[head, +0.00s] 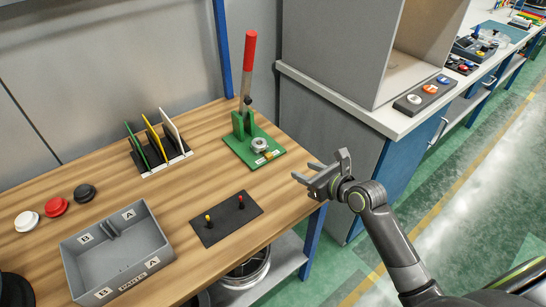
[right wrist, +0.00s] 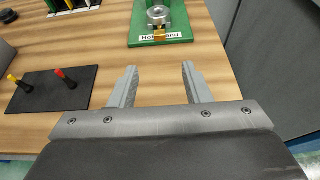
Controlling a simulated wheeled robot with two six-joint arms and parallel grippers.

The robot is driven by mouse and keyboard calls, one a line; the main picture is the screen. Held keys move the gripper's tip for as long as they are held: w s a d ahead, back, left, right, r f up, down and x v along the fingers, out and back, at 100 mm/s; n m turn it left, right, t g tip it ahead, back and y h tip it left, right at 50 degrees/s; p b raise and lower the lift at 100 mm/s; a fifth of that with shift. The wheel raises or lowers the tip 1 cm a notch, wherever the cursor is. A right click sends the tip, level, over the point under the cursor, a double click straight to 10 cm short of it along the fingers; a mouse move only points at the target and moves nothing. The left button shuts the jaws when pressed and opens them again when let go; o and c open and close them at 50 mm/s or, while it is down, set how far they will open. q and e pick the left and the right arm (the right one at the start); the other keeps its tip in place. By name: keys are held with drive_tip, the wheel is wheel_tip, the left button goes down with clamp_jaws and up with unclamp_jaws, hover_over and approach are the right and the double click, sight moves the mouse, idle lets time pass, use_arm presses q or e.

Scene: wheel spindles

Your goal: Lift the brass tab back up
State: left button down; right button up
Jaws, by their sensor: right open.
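The green fixture (head: 240,146) with a tall red-handled lever (head: 249,55) stands at the back right of the wooden table. A round metal part (head: 259,144) sits on its base. The small brass tab (head: 269,155) is at the front of that part. In the right wrist view the brass tab (right wrist: 159,32) appears to lie flat over the printed label. My right gripper (head: 320,168) is open and empty, to the right of the fixture near the table edge. In the right wrist view its fingers (right wrist: 160,70) point toward the tab, apart from it. My left gripper is out of view.
A black plate (head: 228,228) with yellow and red-topped pegs lies in front of the fixture. A grey parts bin (head: 160,236), a rack (head: 165,163) of coloured panels and three round knobs stand left. A grey cabinet (head: 325,55) rises at right. Bare wood separates gripper and fixture.

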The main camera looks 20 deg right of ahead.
sight(270, 156)
drive_tip(key=b+x, duration=0.2)
drive_tip(key=x, duration=1.4)
drive_tip(key=shift+s, duration=0.1)
drive_tip(key=shift+c, duration=0.2)
drive_tip(key=shift+f, duration=0.1)
clamp_jaws()
